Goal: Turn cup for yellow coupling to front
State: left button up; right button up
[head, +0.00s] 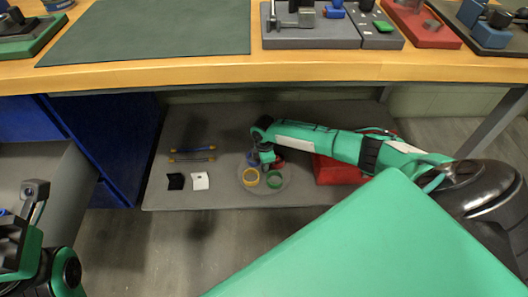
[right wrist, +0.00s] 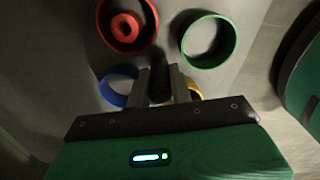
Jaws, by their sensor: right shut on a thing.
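A round grey turntable (head: 262,197) on the low shelf carries ring-shaped cups. The yellow cup (head: 250,177) is at its near left and looks empty. The green cup (head: 274,181) is at the near right, the red cup (head: 278,164) behind it. In the right wrist view the red cup (right wrist: 107,39) has a smaller red ring inside, the green cup (right wrist: 235,42) looks empty, and the blue cup (right wrist: 117,85) and yellow cup (right wrist: 194,88) are partly hidden by my fingers. My right gripper (right wrist: 162,82) is shut on the dark central post (right wrist: 160,55). My left gripper (head: 35,192) is at the far left, away from the turntable.
A red box (head: 338,172) stands right of the turntable, under my right arm. A black piece (head: 175,181), a white piece (head: 200,181) and two thin rods (head: 192,154) lie left on the shelf (head: 220,120). The wooden table edge (head: 200,72) runs above.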

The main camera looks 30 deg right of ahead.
jog(key=shift+n, duration=0.4)
jog(key=shift+n, duration=0.6)
jog(key=shift+s, duration=0.1)
jog(key=o, duration=0.8)
notch_tip(320, 180, up, 9)
jog(key=p, duration=0.9)
